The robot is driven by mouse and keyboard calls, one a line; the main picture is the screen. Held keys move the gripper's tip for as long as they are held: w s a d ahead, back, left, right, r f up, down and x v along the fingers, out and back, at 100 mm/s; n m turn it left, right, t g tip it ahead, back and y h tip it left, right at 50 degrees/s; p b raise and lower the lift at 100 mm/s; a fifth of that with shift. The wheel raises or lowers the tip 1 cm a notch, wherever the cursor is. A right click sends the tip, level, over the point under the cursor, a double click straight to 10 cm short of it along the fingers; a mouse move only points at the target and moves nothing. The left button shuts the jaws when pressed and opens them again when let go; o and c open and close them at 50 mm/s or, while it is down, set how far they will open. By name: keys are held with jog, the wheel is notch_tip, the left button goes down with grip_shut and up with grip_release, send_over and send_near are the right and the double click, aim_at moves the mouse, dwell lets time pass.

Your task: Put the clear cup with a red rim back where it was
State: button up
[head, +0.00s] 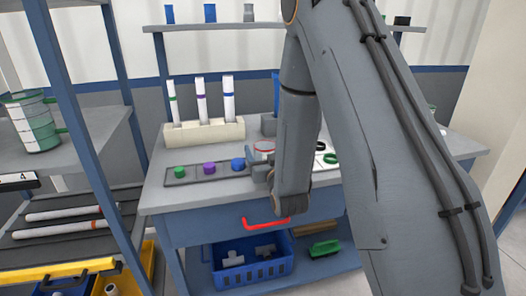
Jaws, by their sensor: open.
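The clear cup with a red rim (264,147) is on the workbench, to the right of the blue cap. It is small here and its lower part is hidden by my gripper. My gripper (262,165) is beside the near side of the cup, low over the bench top. It is open. My arm hides part of the bench to the right, and I cannot tell whether the fingers touch the cup.
A grey strip (222,171) holds green (180,170), purple (209,168) and blue (238,164) caps. A cream block (203,133) holds three white tubes behind it. Dark and green rings (330,158) lie right of my arm. A blue crate (252,268) is below.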

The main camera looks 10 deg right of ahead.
jog(key=s+p, duration=0.1)
jog(key=s, duration=1)
jog(key=shift+f, duration=0.15)
jog(key=shift+s, duration=0.15)
